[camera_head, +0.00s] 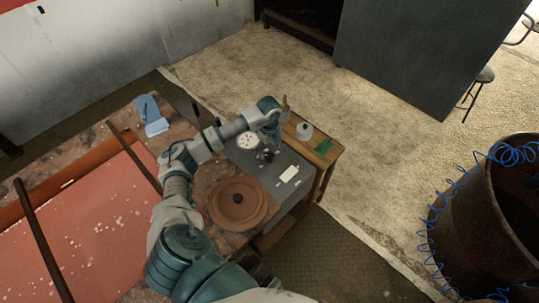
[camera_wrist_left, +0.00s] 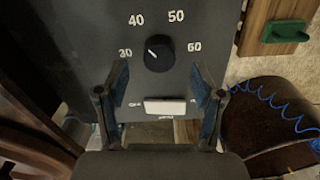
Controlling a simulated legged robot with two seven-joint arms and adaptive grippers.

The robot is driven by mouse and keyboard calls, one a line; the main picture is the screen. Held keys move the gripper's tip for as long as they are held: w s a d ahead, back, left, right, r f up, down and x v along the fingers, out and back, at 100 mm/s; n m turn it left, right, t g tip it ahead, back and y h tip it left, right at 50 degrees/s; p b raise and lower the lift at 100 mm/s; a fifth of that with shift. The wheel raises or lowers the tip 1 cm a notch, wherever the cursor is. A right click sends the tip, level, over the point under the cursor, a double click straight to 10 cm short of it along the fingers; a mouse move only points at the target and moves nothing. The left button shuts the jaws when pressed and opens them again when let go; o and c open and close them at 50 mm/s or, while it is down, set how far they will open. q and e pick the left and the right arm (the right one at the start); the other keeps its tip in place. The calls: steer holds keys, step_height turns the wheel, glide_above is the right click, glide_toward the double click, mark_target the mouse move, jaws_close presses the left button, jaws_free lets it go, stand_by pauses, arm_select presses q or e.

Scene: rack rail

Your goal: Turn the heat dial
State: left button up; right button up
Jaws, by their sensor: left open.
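The heat dial (camera_wrist_left: 160,54) is a round black knob on a dark grey panel (camera_wrist_left: 90,25), seen in the left wrist view. Numbers 30, 40, 50 and 60 are printed around it. Its white mark points to the upper left, between 30 and 40. My left gripper (camera_wrist_left: 158,70) is open and empty, its two fingers below and to either side of the dial, apart from it. In the head view my left gripper (camera_head: 271,142) hangs over the grey box (camera_head: 238,158), and I cannot clearly make out the dial there. My right gripper is not in view.
A white rectangular piece (camera_wrist_left: 165,107) sits on the panel below the dial. A round brown lid (camera_head: 225,202) and a white gauge (camera_head: 248,141) are nearby. A wooden side table (camera_head: 325,158) holds a green block (camera_head: 323,147). A rusty barrel (camera_head: 465,235) stands right.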

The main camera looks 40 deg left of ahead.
mark_target(269, 155)
arm_select(q)
step_height(269, 155, down, 4)
steer(key=shift+f, duration=0.1)
steer(key=c, duration=1.1)
